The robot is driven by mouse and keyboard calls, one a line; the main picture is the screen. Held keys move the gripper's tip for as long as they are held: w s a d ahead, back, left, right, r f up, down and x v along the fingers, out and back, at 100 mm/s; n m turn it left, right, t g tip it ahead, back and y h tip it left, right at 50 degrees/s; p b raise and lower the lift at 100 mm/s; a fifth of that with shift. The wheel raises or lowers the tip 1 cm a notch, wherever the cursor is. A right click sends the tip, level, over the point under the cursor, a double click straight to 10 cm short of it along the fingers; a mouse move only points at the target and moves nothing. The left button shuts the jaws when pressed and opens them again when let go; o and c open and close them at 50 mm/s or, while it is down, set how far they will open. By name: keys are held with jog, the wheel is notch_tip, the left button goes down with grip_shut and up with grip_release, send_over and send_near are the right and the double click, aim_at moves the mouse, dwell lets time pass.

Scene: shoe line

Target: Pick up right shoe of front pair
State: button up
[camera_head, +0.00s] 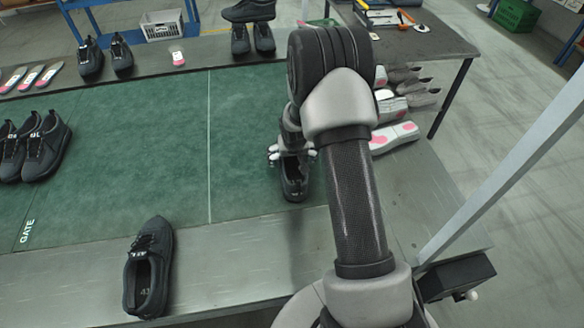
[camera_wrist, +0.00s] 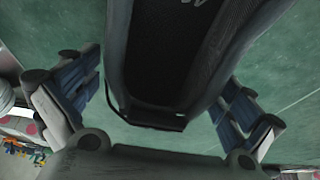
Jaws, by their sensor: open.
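A dark shoe (camera_head: 294,187) stands on the green mat at its right end, with its opening toward the camera. My gripper (camera_head: 291,155) is right at this shoe, and my arm hides part of the view behind it. In the wrist view the shoe (camera_wrist: 165,50) fills the middle, and the open fingers of my gripper (camera_wrist: 157,98) stand on either side of it with green showing between. I cannot tell whether they touch it. Another dark shoe (camera_head: 150,268) stands alone on the near metal edge, left of my gripper.
A dark pair (camera_head: 35,148) stands on the green mat (camera_head: 140,130) at the left. More dark shoes (camera_head: 105,58) stand along the far metal strip. Grey shoe forms with pink patches (camera_head: 395,137) lie just right of my arm. The mat's middle is clear.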

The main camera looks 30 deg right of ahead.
jog(key=shift+c, duration=0.4)
jog(key=c, duration=1.3)
jog(key=shift+r, duration=0.15)
